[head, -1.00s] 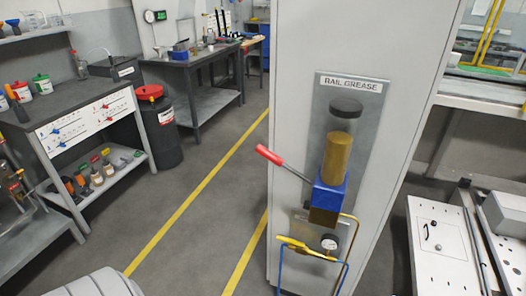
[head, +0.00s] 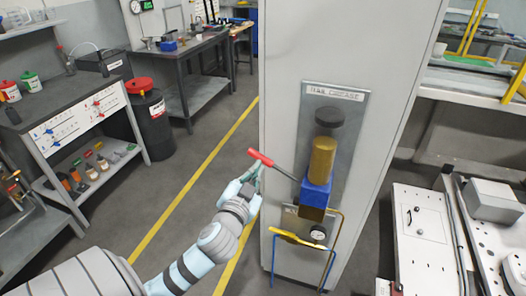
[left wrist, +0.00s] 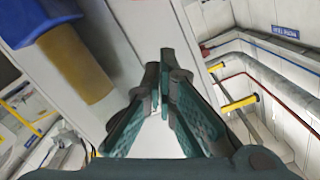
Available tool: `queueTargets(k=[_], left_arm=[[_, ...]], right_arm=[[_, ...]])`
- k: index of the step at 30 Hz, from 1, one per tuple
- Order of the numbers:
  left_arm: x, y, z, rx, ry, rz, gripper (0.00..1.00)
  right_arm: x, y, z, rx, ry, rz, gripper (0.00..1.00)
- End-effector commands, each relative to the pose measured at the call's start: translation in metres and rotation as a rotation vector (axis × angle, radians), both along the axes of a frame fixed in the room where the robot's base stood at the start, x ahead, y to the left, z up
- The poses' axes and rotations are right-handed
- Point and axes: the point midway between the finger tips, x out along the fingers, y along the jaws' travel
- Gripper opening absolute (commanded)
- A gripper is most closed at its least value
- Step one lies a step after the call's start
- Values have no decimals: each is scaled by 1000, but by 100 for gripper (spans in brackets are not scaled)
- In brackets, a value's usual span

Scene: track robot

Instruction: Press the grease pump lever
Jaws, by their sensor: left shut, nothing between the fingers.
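The grease pump hangs on a tall grey cabinet in the head view, with a blue body (head: 315,192), an amber cylinder (head: 322,157) and a dark cap. Its lever (head: 260,157) has a red handle and slants up to the left from the body. My left gripper (head: 255,172) is shut and empty, just below the red handle; I cannot tell whether they touch. The left wrist view shows the shut fingers (left wrist: 160,72), the blue body (left wrist: 40,20) and the amber cylinder (left wrist: 75,62) upper left. The lever is not clear there. My right gripper is not in view.
A yellow handle and a gauge (head: 318,233) sit below the pump, with blue and yellow pipes. The cabinet (head: 285,60) stands right of a clear aisle with yellow floor lines. Workbenches (head: 70,105) stand left; a white slotted bench (head: 425,235) is lower right.

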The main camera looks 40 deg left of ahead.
Motion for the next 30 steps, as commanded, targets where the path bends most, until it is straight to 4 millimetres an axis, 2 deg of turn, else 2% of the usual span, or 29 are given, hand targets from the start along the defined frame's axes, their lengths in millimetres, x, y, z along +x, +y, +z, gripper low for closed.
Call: queueTargets(k=[2,10,14,17,28,30], left_arm=[[-1,-1,8,2,-16,0,0],[0,-1,6,1,-15,-1,0],[7,1,6,1,-15,-1,0],[21,7,6,1,-16,0,0],[95,35,2,0,-14,0,0],[94,41,-14,3,-10,0,0]], right_arm=[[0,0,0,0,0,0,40],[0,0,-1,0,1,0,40],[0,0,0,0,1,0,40],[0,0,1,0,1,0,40],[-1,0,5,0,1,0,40],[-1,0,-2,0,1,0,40]])
